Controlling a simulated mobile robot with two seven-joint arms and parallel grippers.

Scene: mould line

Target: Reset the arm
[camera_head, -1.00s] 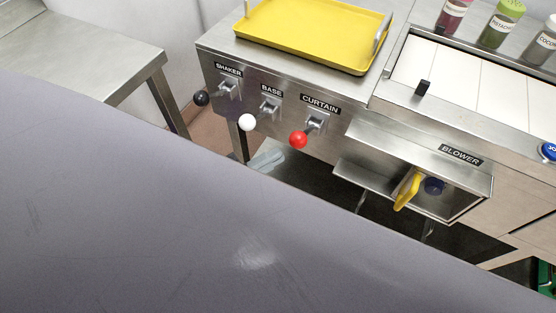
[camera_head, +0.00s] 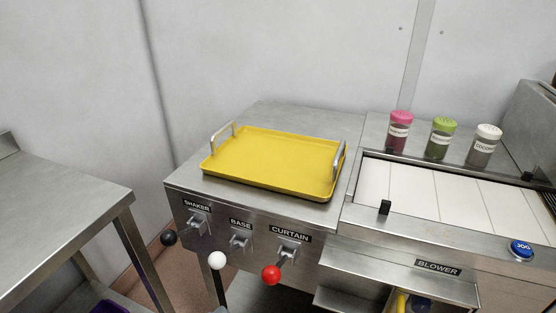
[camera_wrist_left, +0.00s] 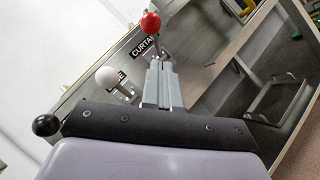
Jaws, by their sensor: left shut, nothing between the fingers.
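My left gripper (camera_wrist_left: 159,82) shows in the left wrist view with its fingers together and nothing between them. In that picture the fingers point toward the red-knobbed CURTAIN lever (camera_wrist_left: 151,23); I cannot tell the gap or any contact. The white BASE knob (camera_wrist_left: 106,76) and black SHAKER knob (camera_wrist_left: 46,125) lie to its left. In the head view, the black (camera_head: 168,238), white (camera_head: 217,260) and red (camera_head: 271,275) knobs stand along the machine's front. The left gripper cannot be made out there. My right gripper is in neither current view.
A yellow tray (camera_head: 275,160) with metal handles sits on the machine top. Pink (camera_head: 399,131), green (camera_head: 440,138) and white-capped (camera_head: 484,146) shakers stand behind the white-slatted belt (camera_head: 425,196). A blue JOG button (camera_head: 521,249) is right. A steel table (camera_head: 62,215) stands left, with a gap between.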

